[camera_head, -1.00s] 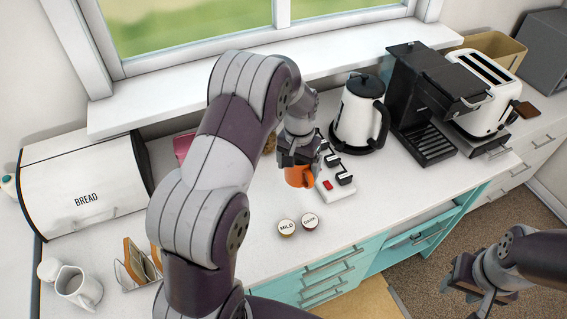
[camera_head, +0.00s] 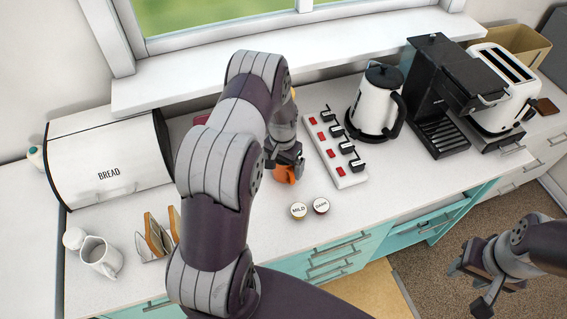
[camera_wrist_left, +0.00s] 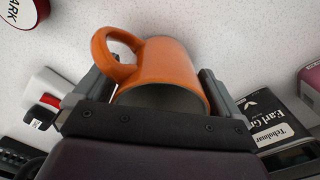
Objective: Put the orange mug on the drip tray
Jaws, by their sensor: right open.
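The orange mug (camera_head: 287,175) is between the fingers of my left gripper (camera_head: 285,161), mostly hidden by it in the head view. In the left wrist view the mug (camera_wrist_left: 172,68) lies between both fingers, its handle toward the upper left; my left gripper is shut on it. Whether its base touches the counter cannot be told. The drip tray (camera_head: 441,139) is the slotted black base of the coffee machine (camera_head: 437,75), at the back right, empty and well right of the mug. My right gripper (camera_head: 468,288) is open and empty at the lower right, beyond the counter's front edge.
A white power strip (camera_head: 334,150) and a kettle (camera_head: 374,104) stand between mug and coffee machine. A toaster (camera_head: 502,90) is right of the machine. A tea box (camera_wrist_left: 268,120) is near the mug.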

